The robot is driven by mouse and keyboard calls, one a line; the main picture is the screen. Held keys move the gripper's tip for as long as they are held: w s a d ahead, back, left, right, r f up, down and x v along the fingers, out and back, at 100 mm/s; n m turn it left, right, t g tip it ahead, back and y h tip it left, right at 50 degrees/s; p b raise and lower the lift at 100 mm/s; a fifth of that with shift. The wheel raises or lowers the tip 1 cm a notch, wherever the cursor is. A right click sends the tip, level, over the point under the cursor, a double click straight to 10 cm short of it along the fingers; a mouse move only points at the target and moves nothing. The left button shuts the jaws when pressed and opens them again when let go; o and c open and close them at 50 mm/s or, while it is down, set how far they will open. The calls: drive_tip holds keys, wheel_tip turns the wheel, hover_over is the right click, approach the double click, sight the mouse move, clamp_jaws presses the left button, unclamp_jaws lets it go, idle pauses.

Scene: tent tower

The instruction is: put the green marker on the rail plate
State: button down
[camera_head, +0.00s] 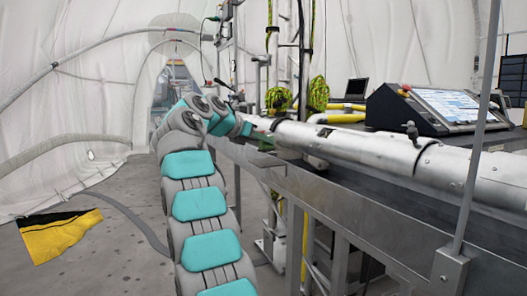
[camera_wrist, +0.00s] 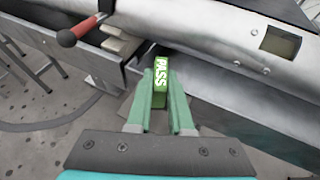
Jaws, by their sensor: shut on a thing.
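The green marker, a small block with white letters PASS, shows in the wrist view (camera_wrist: 160,80). My gripper (camera_wrist: 160,100) is shut on it, with a green finger on each side. In the wrist view the marker is seen in front of the metal rail's edge; I cannot tell whether it touches anything.
A long silver tube (camera_head: 375,155) lies along the metal bench. A console with a screen (camera_head: 450,105) stands behind it. A yellow and black mat (camera_head: 60,235) lies on open floor at left.

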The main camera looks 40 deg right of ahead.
sight(260, 148)
wheel_tip(260, 148, down, 3)
drive_tip(key=shift+w+r+b, duration=0.1)
drive_tip(key=shift+b, duration=0.65)
drive_tip(key=shift+f+b, duration=0.2)
drive_tip(key=shift+b, duration=0.1)
drive_tip(key=shift+f, duration=0.1)
drive_tip(key=c, duration=0.8)
unclamp_jaws()
drive_tip(key=shift+r, duration=0.2)
drive_tip(key=p+v, duration=0.3)
drive_tip(key=v, duration=0.9)
drive_tip(key=shift+f, duration=0.1)
